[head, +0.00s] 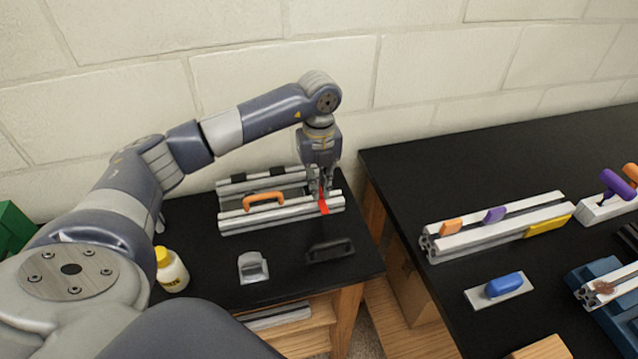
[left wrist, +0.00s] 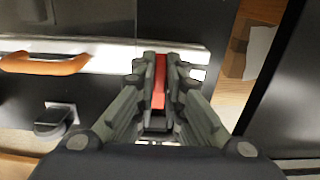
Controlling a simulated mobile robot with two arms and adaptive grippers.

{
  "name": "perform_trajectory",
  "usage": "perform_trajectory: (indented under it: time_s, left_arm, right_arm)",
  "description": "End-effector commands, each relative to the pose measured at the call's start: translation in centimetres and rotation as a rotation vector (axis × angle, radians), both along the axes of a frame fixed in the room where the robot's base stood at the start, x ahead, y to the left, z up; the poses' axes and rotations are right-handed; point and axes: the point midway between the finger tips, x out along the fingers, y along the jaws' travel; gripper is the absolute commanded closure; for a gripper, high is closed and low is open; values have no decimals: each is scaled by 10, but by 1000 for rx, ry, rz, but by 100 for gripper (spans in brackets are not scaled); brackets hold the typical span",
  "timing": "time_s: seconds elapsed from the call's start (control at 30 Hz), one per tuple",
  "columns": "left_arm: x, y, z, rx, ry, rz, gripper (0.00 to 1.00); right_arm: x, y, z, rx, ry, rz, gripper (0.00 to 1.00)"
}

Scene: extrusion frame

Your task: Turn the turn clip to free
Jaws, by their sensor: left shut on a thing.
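The turn clip (head: 323,205) is a small red piece at the right end of the front rail of an aluminium extrusion frame (head: 282,212) on the left table. In the left wrist view the red clip (left wrist: 159,82) lies between the two fingers, lengthwise along them. My left gripper (head: 321,192) points down over it and is shut on it; the left wrist view shows the gripper (left wrist: 160,75) with a finger on each side. The fingers hide part of the clip. My right gripper is not in view.
An orange handle (head: 263,200) sits on the frame left of the clip. A black handle (head: 330,250), a grey bracket (head: 253,267) and a yellow-capped bottle (head: 171,270) stand in front. A second black table (head: 400,175) on the right carries more extrusions.

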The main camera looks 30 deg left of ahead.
Motion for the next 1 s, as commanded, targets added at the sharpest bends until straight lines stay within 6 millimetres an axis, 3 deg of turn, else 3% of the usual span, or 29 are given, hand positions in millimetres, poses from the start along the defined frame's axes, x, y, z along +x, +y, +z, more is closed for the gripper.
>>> perform_trajectory:
  time_s: [0.23,0.3,0.37,0.77,1.0]
  left_arm:
    - [2,1,3,1,-8,5,100]
    - [2,1,3,1,-8,5,79]
    - [2,1,2,1,-7,4,70]
    - [1,0,6,0,-5,1,70]
    - [2,0,48,0,-9,1,70]
  right_arm:
    - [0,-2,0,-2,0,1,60]
    - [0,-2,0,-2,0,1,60]
    - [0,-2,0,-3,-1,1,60]
    - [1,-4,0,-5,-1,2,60]
    - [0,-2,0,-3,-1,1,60]
